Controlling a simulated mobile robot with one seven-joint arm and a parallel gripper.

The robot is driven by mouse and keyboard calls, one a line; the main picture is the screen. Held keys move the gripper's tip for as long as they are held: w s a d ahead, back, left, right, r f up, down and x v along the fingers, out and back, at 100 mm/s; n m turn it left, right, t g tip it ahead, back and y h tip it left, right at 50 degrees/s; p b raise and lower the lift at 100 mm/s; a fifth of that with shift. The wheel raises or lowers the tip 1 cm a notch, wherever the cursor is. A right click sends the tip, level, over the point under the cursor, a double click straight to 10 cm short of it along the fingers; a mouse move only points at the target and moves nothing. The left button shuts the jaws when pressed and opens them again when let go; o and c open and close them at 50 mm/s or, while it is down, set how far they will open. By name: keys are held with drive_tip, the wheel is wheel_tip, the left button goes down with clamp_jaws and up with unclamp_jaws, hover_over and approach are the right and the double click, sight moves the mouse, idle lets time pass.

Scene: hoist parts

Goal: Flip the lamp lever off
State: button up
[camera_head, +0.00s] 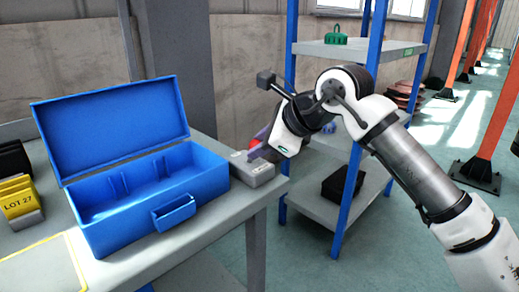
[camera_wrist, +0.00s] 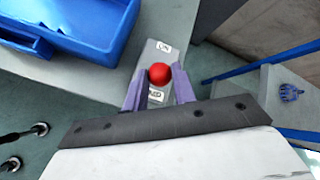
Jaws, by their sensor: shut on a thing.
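The lamp lever has a red ball knob (camera_wrist: 159,74) and stands on a small grey switch box (camera_head: 254,173) at the right edge of the table. The wrist view shows an ON label (camera_wrist: 164,47) on the box's far end and a second, partly covered label (camera_wrist: 155,95) nearer my gripper. My gripper (camera_wrist: 160,87) has its two purple fingers on either side of the lever, shut on it just at the knob. In the head view my gripper (camera_head: 261,152) reaches down to the box from the right, and the lever is mostly hidden. The lever's exact tilt is unclear.
An open blue case (camera_head: 215,184) stands on the table (camera_head: 230,222) just left of the switch box. Yellow LOT 27 cards (camera_head: 17,197) are at the far left. A blue-post shelf (camera_head: 352,200) with a green part (camera_head: 336,36) and a black bin (camera_head: 343,184) stands behind my arm.

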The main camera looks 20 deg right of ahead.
idle(0.4)
drive_tip(key=o, duration=1)
drive_tip(key=p+v, duration=0.2)
drive_tip(key=v, duration=1.2)
drive_tip(key=shift+f, duration=0.1)
